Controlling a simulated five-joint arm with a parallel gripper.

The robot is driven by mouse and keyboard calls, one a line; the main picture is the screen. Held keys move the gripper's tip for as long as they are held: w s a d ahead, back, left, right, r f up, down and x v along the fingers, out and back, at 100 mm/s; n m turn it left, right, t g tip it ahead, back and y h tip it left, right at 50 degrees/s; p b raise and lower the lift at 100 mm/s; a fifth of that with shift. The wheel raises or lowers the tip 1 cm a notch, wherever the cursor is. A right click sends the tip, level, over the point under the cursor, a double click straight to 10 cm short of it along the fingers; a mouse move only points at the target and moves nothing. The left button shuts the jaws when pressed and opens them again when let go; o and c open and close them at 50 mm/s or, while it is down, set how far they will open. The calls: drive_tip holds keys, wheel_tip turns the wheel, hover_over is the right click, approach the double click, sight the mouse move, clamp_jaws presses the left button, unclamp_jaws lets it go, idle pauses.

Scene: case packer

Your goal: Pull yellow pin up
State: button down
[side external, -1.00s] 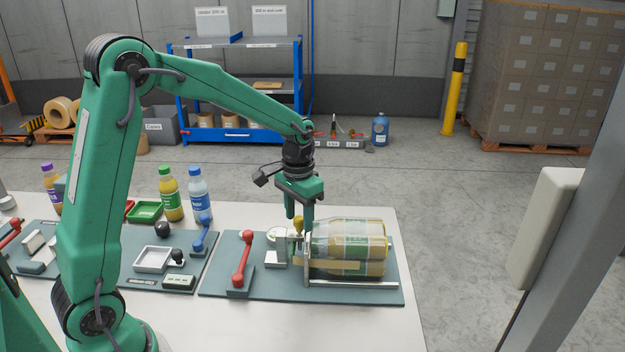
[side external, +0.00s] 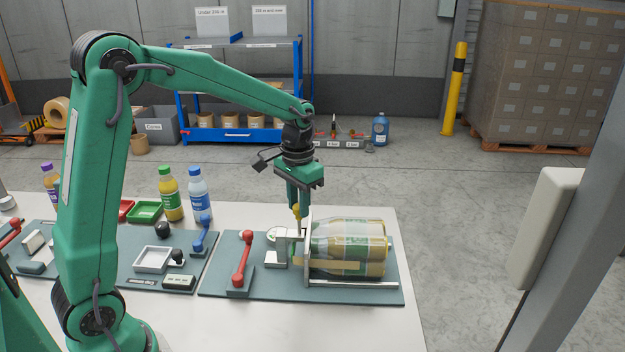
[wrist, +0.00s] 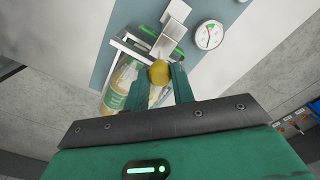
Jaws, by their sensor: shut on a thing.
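The yellow pin (side external: 296,210) has a round knob and stands by the grey metal bracket (side external: 280,245) at the left end of the large bottle (side external: 345,262). My gripper (side external: 298,204) is above the bracket with its fingers shut on the yellow knob. In the wrist view the knob (wrist: 159,72) sits between the two green fingertips (wrist: 160,78). A thin length of shaft shows below the knob in the side view. I cannot tell whether the pin's lower end is clear of the bracket.
A red lever (side external: 241,265) stands left of the bracket. A round gauge (wrist: 208,35) is close by. Upright bottles (side external: 200,195), a green tray (side external: 145,211) and a second board with a white tray (side external: 152,259) are further left. The table right of the board is clear.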

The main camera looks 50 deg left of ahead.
drive_tip(key=shift+r, duration=0.35)
drive_tip(key=c, duration=1.2)
unclamp_jaws()
drive_tip(key=shift+o, duration=0.2)
wheel_tip(320, 180, up, 7)
drive_tip(key=shift+r, duration=0.4)
